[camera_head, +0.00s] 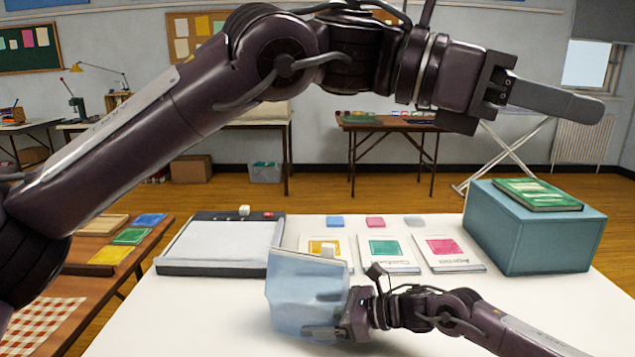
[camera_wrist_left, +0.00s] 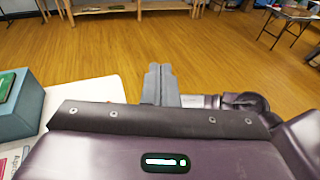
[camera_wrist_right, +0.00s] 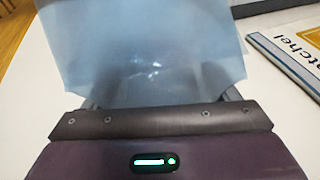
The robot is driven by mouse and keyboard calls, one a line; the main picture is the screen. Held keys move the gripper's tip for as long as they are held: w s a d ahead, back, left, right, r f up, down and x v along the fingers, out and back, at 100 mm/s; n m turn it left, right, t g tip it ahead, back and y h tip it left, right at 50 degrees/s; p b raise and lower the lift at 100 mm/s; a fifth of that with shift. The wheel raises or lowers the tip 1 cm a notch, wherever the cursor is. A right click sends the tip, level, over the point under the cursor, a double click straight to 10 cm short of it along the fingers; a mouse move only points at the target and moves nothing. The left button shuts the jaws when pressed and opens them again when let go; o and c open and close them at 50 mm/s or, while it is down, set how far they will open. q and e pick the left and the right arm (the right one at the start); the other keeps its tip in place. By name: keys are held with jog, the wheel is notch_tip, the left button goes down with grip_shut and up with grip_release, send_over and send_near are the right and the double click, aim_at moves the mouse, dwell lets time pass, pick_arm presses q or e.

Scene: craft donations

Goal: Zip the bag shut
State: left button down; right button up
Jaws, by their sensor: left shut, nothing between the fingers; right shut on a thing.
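A translucent pale blue bag (camera_head: 292,300) stands upright on the white table, at its front middle. My left gripper (camera_head: 560,100) is shut and empty, high above the table at the right. Its closed fingers show in the left wrist view (camera_wrist_left: 160,84).
A blue box (camera_head: 540,245) bearing a green book (camera_head: 537,194) stands at the right. The table's front left is clear.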

pick_arm(q)
jog(key=w+a+f+t+y, duration=0.1)
jog(key=w+a+f+y, duration=0.1)
jog(key=w+a+f, duration=0.55)
jog(key=w+a+f+t+y, duration=0.2)
jog(key=w+a+f, duration=0.2)
jog(key=w, duration=0.6)
jog(key=w+a+f+n+y, duration=0.1)
jog(key=w+a+f+y, duration=0.1)
jog(key=w+a+f, duration=0.45)
jog(key=w+a+f+n+y, duration=0.1)
jog(key=w+a+f, duration=0.15)
jog(key=a, duration=0.75)
jog(key=x, duration=0.8)
jog(key=shift+w+t, duration=0.2)
jog(key=shift+t, duration=0.2)
jog(key=shift+d+f, duration=0.25)
jog(key=shift+f, duration=0.05)
jog(key=shift+s+d, duration=0.1)
jog(key=shift+d, duration=0.05)
